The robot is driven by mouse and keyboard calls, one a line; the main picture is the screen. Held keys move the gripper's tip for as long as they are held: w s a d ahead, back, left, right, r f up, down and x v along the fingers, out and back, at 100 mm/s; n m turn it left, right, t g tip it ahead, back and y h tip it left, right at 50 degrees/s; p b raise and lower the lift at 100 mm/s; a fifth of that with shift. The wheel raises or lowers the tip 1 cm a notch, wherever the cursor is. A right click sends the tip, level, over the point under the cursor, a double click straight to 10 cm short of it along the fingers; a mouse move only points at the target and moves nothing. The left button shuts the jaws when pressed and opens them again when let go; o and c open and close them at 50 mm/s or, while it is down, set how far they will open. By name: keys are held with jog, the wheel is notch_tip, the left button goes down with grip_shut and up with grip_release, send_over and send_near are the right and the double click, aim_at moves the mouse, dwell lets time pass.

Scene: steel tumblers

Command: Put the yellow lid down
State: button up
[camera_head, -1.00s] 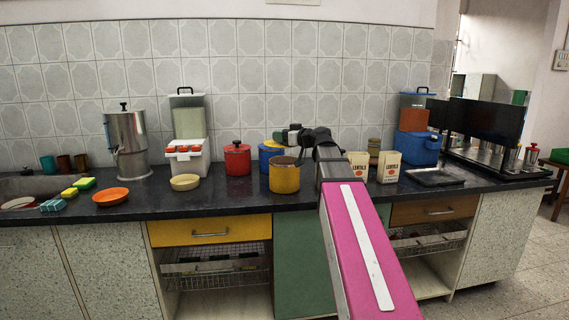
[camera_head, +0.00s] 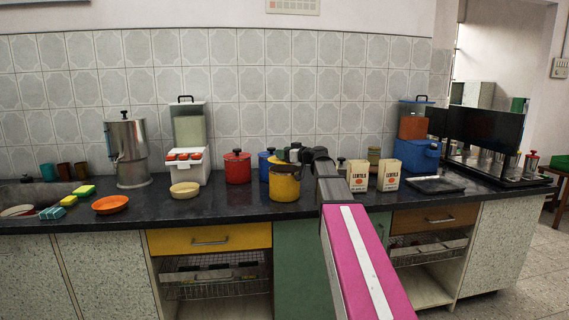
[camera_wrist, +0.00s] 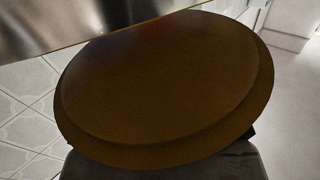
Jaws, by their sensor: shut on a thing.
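The yellow lid (camera_head: 279,160) is in my gripper (camera_head: 294,155), just above the yellow pot (camera_head: 285,187) on the dark counter. In the wrist view the lid (camera_wrist: 160,85) is a large, shaded brown-yellow disc that fills most of the picture. My gripper is shut on the lid; its fingertips and the lid's knob are hard to make out. The lid looks very close to the pot's rim; I cannot tell whether they touch.
A blue pot (camera_head: 264,166) stands close behind the yellow pot, and a red pot (camera_head: 237,168) to its left. Two lentil cartons (camera_head: 358,176) (camera_head: 389,175) stand to the right, near my arm. A pale bowl (camera_head: 185,190) sits left, with bare counter (camera_head: 225,200) between.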

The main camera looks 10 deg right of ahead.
jog(key=shift+w+d+f, duration=0.15)
jog(key=shift+w+f, duration=0.2)
jog(key=shift+w, duration=0.15)
jog(key=shift+f, duration=1.75)
jog(key=o, duration=0.9)
jog(key=shift+f, duration=0.1)
